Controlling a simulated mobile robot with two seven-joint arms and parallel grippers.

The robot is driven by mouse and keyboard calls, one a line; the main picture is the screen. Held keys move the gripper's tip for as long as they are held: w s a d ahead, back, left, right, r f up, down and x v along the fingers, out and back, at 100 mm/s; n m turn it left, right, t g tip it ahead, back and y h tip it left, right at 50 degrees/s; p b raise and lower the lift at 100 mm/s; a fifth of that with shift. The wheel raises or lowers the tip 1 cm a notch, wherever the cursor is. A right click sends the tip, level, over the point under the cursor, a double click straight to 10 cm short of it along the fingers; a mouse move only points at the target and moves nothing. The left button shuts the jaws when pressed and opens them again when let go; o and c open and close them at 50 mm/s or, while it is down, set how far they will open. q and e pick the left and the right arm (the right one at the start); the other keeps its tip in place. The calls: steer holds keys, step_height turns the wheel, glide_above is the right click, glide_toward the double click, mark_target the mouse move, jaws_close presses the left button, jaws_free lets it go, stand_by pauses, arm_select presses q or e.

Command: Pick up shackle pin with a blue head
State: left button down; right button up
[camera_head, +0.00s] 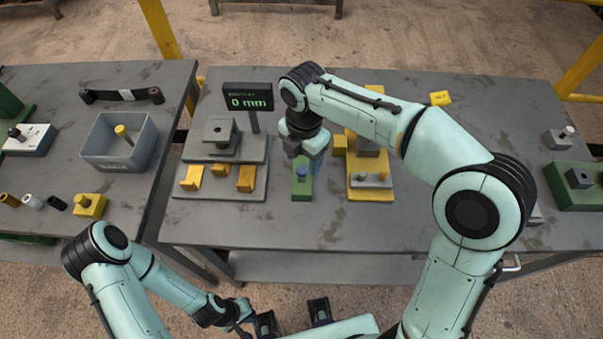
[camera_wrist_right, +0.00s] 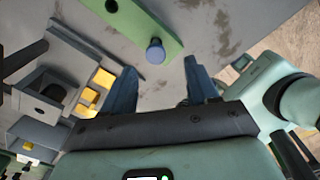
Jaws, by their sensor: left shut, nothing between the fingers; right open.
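The shackle pin with a blue head (camera_head: 301,171) stands upright in a green block (camera_head: 302,188) on the middle table. In the right wrist view, the blue head (camera_wrist_right: 155,50) shows near the edge of the green block (camera_wrist_right: 135,24). My right gripper (camera_head: 307,155) is over the block, pointing down. Its two fingers (camera_wrist_right: 159,68) are open, and the blue head appears between and just beyond their tips, with no visible grip on it. My left gripper (camera_head: 243,309) is low at the front, away from the table, shut and empty.
A grey fixture with yellow blocks (camera_head: 246,178) stands left of the green block. A yellow plate with pins (camera_head: 370,194) stands close to its right. A display reading 0 mm (camera_head: 248,101) is behind. A grey bin (camera_head: 145,157) is on the left table. The front middle tabletop is clear.

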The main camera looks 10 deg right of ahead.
mark_target(302, 170)
steer(key=f, duration=0.8)
steer(key=shift+w+a+b, duration=0.15)
steer(key=shift+w+b, duration=0.15)
steer(key=shift+b, duration=0.1)
steer(key=c, duration=1)
